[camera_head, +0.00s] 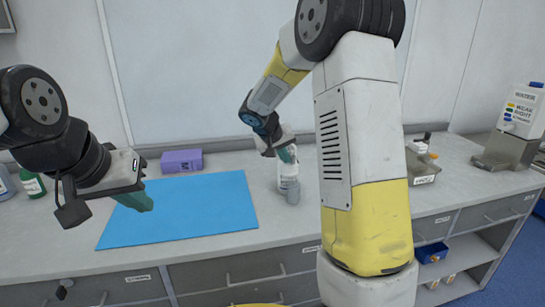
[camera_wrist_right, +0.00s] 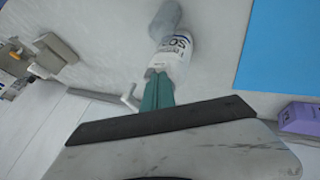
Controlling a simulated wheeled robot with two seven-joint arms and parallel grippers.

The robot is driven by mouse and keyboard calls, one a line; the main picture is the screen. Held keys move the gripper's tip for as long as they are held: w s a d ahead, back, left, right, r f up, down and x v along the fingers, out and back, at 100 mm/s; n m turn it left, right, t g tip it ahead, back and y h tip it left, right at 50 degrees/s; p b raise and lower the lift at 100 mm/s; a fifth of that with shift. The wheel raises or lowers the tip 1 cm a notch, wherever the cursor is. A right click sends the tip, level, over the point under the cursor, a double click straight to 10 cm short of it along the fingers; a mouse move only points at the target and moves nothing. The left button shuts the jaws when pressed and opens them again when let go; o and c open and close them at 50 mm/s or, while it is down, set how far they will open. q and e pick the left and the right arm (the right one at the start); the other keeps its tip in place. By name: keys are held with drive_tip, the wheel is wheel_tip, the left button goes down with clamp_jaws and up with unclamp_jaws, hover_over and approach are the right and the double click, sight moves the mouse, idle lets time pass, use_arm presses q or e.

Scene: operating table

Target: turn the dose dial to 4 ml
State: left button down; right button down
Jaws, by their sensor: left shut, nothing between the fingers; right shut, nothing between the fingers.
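A white bottle with a printed label (camera_head: 289,172) stands on the counter right of the blue mat; it also shows in the right wrist view (camera_wrist_right: 174,50). My right gripper (camera_head: 288,154) has its teal fingers shut and empty at the top of this bottle. In the right wrist view the teal fingers (camera_wrist_right: 157,92) overlap the bottle's top end; whether they touch cannot be told. A thin grey spout (camera_wrist_right: 128,97) sticks out beside the fingertips. I cannot make out the dose dial or its scale. My left gripper (camera_head: 135,201) is shut and empty above the mat's left part.
A grey cylinder (camera_head: 293,194) stands close in front of the bottle. The blue mat (camera_head: 205,208) is bare. A purple box (camera_head: 182,161) is behind it, a green bottle (camera_head: 33,184) at left. A dispenser (camera_head: 519,125) stands far right. My right arm hides part of the counter.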

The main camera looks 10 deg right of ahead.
drive_tip(key=shift+s+d, duration=0.2)
drive_tip(key=shift+d, duration=0.25)
drive_tip(key=shift+a, duration=0.15)
